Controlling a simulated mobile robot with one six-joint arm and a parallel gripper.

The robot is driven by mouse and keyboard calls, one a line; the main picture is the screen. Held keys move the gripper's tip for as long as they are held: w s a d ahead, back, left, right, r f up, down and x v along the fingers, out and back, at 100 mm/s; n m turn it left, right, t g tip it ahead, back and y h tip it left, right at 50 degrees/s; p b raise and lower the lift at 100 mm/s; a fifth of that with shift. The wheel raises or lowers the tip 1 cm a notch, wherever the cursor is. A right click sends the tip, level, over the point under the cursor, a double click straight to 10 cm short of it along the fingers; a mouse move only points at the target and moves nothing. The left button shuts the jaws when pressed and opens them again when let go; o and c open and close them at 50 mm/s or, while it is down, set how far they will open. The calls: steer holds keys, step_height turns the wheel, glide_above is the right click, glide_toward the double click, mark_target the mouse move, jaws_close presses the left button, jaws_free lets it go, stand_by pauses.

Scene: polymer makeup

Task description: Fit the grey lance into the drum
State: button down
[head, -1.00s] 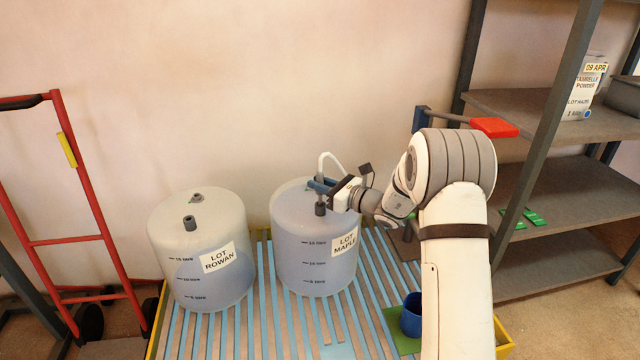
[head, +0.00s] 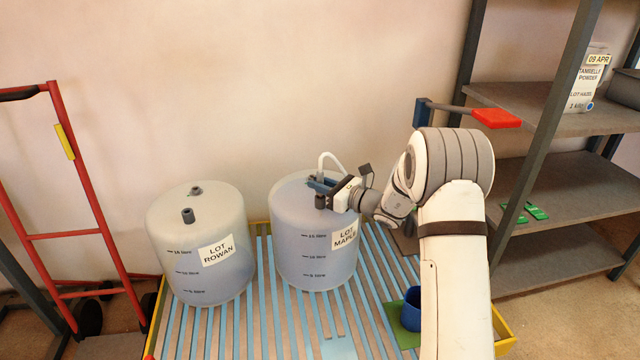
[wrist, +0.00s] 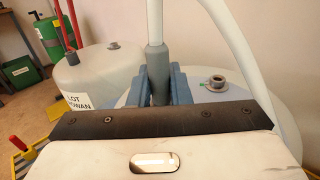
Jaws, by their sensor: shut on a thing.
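My gripper (head: 322,186) is shut on the grey lance at the top of the LOT MAPLE drum (head: 300,255). In the wrist view, the lance's grey collar (wrist: 157,75) stands upright between my blue fingers (wrist: 160,87). A pale tube rises from it, and a white hose (head: 328,158) arches above my gripper in the head view. A dark neck (head: 320,201) on the drum's near side shows just under my fingers. My fingers hide the lance's lower end, so I cannot tell how deep it sits. A second grey port (wrist: 215,83) shows apart from the lance.
The LOT ROWAN drum (head: 195,255) stands to the left on the same slatted pallet (head: 263,315). A blue cup (head: 411,311) stands on a green mat near my arm. A red hand truck (head: 90,215) is at left, and a shelf rack (head: 560,195) at right.

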steer(key=shift+f+b, duration=0.4)
steer(key=shift+f, duration=0.2)
steer(key=c, duration=1.3)
jaws_free()
steer(key=shift+o, duration=0.2)
steer(key=p+v, duration=0.2)
steer(key=v, duration=0.5)
steer(key=shift+s+d, duration=0.25)
steer(key=shift+d, duration=0.1)
